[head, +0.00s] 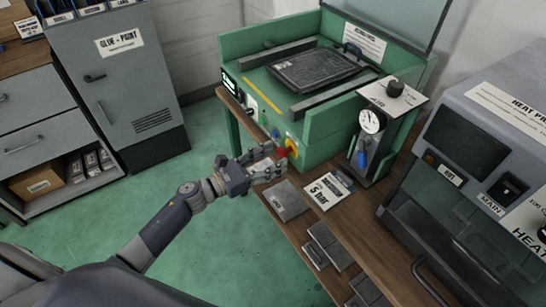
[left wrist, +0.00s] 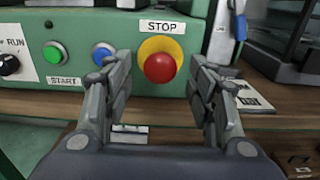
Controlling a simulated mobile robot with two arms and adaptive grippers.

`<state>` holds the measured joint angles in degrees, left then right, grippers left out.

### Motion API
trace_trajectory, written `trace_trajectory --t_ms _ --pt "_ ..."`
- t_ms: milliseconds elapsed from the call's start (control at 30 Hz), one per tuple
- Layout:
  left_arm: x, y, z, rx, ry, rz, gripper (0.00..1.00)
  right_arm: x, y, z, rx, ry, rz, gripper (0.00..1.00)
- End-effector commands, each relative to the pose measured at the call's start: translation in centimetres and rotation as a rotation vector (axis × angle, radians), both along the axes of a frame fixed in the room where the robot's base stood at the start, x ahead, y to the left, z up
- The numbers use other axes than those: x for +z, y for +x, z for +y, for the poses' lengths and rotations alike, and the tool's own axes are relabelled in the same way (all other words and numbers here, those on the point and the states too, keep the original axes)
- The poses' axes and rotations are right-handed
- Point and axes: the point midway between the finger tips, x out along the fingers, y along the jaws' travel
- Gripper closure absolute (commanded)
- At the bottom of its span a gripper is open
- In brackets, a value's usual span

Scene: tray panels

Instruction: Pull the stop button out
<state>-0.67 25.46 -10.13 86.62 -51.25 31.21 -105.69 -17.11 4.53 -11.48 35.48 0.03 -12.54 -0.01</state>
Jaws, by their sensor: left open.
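The stop button (left wrist: 160,68) is a red mushroom knob on a round yellow plate, under a STOP label (left wrist: 162,27) on the green machine's front. In the head view the red knob (head: 282,152) shows partly behind my left gripper's fingers. My left gripper (head: 270,162) is open in front of the button. In the left wrist view its fingers (left wrist: 160,90) stand on both sides of the red knob, with gaps left and right. I cannot tell how deep the fingertips reach along the knob. My right gripper is not in view.
Left of the button on the panel are a blue button (left wrist: 102,52), a green START button (left wrist: 55,52) and a black RUN knob (left wrist: 9,65). A wooden bench (head: 300,228) runs below. A gauge stand (head: 371,122) and a grey heat press (head: 470,150) stand to the right.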

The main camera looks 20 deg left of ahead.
Motion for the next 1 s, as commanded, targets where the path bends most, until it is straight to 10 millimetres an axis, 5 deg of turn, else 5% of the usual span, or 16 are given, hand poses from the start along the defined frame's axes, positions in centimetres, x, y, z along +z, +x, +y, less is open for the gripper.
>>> trace_trajectory --t_ms 500,1000 --pt "-0.1 -7.4 5.8 0.002 0.002 0.002 0.48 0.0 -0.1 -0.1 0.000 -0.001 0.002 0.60" --pt "0.0 -8.9 7.0 0.001 0.002 0.000 0.48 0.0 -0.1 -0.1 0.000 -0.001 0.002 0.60"
